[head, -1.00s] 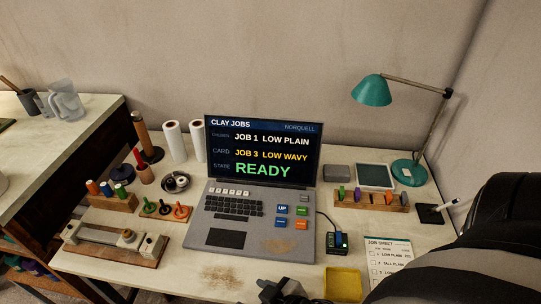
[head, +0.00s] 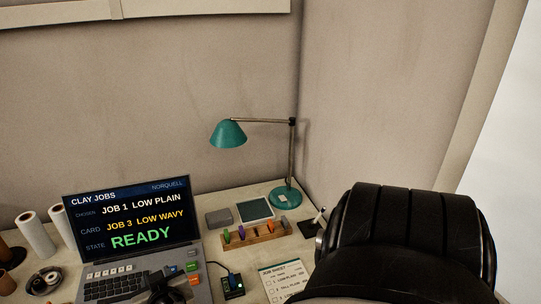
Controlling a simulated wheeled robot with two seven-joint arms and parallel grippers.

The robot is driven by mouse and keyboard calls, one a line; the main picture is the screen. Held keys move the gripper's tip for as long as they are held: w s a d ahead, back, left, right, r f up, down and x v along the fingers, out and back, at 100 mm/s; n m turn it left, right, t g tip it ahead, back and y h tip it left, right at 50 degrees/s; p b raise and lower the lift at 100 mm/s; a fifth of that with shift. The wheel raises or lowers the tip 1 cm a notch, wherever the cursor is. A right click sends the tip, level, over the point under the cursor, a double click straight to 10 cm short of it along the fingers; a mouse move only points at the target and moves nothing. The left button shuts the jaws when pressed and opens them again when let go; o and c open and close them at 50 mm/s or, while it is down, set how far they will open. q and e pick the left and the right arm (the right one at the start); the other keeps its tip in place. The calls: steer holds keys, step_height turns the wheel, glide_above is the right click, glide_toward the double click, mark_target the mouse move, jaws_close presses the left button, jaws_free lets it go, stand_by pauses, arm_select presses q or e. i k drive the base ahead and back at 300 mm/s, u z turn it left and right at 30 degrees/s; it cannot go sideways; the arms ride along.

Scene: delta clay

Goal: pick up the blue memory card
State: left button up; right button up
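A small dark card reader (head: 232,286) with a green light stands right of the laptop. A small blue piece at its top may be the blue memory card, but it is too small to be sure. A wooden rack (head: 256,234) behind it holds several coloured cards, among them green, purple and orange. A dark gripper (head: 167,287), seemingly my right one, is over the laptop's right front, left of the reader and apart from it. Its fingers are too dark and cut off to tell open or shut. My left gripper is out of view.
The laptop (head: 128,216) shows READY. A job sheet (head: 285,280) lies right of the reader. A grey box (head: 219,217), a flat tablet-like pad (head: 255,209) and a teal lamp (head: 285,197) stand behind the rack. My large dark arm link blocks the lower right.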

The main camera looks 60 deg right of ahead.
mark_target(231, 276)
steer(key=k, duration=0.3)
steer(key=u, duration=1.45)
steer(key=i, duration=0.5)
steer(key=z, duration=2.5)
